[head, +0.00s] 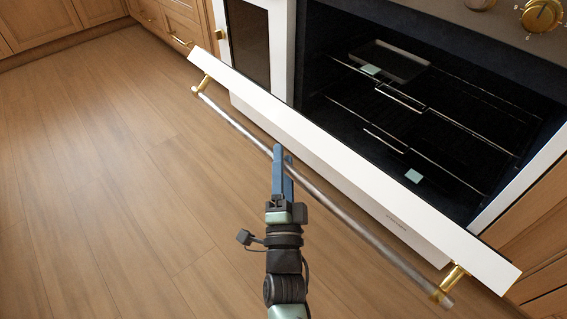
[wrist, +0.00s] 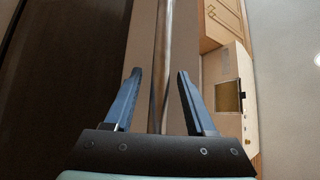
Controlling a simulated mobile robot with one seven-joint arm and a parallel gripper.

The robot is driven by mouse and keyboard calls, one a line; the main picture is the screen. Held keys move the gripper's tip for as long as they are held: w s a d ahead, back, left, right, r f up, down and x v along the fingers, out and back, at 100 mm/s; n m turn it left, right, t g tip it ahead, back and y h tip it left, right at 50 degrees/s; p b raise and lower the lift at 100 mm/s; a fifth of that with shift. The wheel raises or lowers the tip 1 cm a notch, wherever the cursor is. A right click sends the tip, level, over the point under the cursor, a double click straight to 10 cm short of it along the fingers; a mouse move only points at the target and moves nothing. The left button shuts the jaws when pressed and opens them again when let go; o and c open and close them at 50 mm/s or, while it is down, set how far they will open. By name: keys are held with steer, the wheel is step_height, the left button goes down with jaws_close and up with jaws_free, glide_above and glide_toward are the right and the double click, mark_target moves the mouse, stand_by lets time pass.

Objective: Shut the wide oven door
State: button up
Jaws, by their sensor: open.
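The wide oven door (head: 400,205) is partly open in the head view. It is tilted down and outward, and its white top edge runs from upper left to lower right. Its grey handle bar (head: 350,220) sits on gold brackets in front of the white edge. My gripper (head: 281,153) is at the bar, left of its middle. In the wrist view my gripper (wrist: 158,72) is open, and the bar (wrist: 165,30) runs between its two blue fingers. A gap shows on each side, so the fingers appear not to clamp it.
The oven cavity (head: 455,140) holds racks and a dark tray (head: 390,62). A narrower oven door (head: 248,45) is at its left. Wooden cabinets (head: 165,25) line the back left. The wooden floor (head: 110,170) at left is clear.

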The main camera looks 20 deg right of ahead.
jaws_close()
stand_by(1.3)
